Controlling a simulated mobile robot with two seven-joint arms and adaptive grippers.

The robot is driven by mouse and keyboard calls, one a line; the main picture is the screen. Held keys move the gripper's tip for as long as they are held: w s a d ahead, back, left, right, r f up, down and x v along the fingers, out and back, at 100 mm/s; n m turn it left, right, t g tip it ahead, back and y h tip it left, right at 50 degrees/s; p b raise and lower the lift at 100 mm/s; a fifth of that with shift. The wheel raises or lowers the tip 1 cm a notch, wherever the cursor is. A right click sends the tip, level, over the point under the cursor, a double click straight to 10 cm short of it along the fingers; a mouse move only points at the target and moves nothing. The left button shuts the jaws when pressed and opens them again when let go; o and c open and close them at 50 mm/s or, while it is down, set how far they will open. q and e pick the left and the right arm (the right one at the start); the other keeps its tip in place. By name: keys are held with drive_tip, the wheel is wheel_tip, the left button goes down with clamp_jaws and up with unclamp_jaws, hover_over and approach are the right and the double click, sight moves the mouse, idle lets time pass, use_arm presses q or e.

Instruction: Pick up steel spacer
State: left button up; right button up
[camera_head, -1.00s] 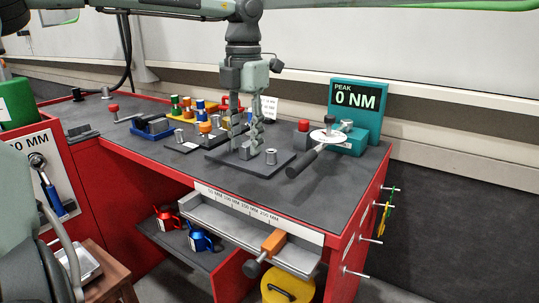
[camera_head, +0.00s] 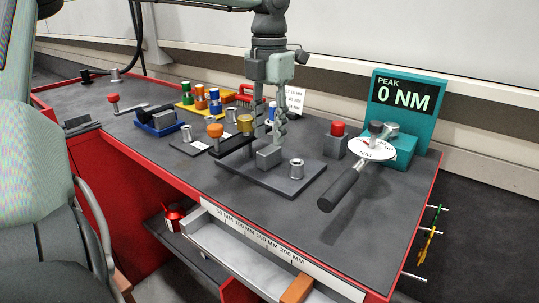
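A small silver steel spacer (camera_head: 296,168), a short upright cylinder, stands on the dark plate (camera_head: 290,187) near the bench's front. A similar silver cylinder (camera_head: 186,133) stands further left; I cannot tell which one is meant. My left gripper (camera_head: 266,135) points down over the plate, fingers apart, with nothing seen between them. It is to the left of the spacer on the plate and apart from it. A grey block (camera_head: 269,157) sits just below the fingertips; whether they touch it is unclear. My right gripper is not in view.
A torque tool with a black handle (camera_head: 340,188) and a teal "0 NM" display (camera_head: 403,105) stand on the right. A red-topped block (camera_head: 336,138) is near them. Coloured cylinders on a yellow tray (camera_head: 186,105) and an orange knob (camera_head: 215,130) are left of the gripper.

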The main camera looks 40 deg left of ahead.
sight(269, 149)
use_arm(q)
wheel_tip(269, 149, down, 6)
drive_tip(key=shift+r, duration=0.2)
clamp_jaws()
drive_tip(key=shift+r, duration=0.1)
